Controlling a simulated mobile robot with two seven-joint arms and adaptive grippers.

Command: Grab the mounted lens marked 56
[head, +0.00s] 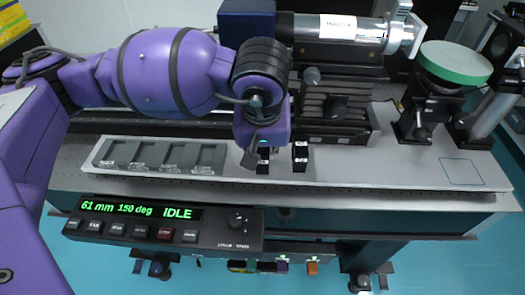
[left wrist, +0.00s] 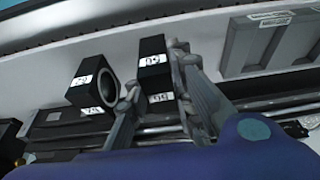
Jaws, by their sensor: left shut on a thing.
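My left gripper (head: 263,146) points down at the optical table and is shut on a black mounted lens (head: 263,161). In the left wrist view its fingers (left wrist: 156,92) close around this black block (left wrist: 151,52), which has white labels whose numbers I cannot read surely. A second black mounted lens (head: 300,158) stands just to the right in the head view. In the left wrist view this second lens (left wrist: 92,84) shows a round opening and a white label, close beside a finger. I cannot tell whether the held block is clear of the table. My right gripper is not in view.
A grey tray (head: 152,141) with several compartments lies left of the gripper. A control box (head: 165,222) reading "61 mm 150 deg IDLE" stands in front. A large cylinder on a stage (head: 335,98) stands behind. A green disc (head: 455,62) and a blue outlined square (head: 462,172) are at right.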

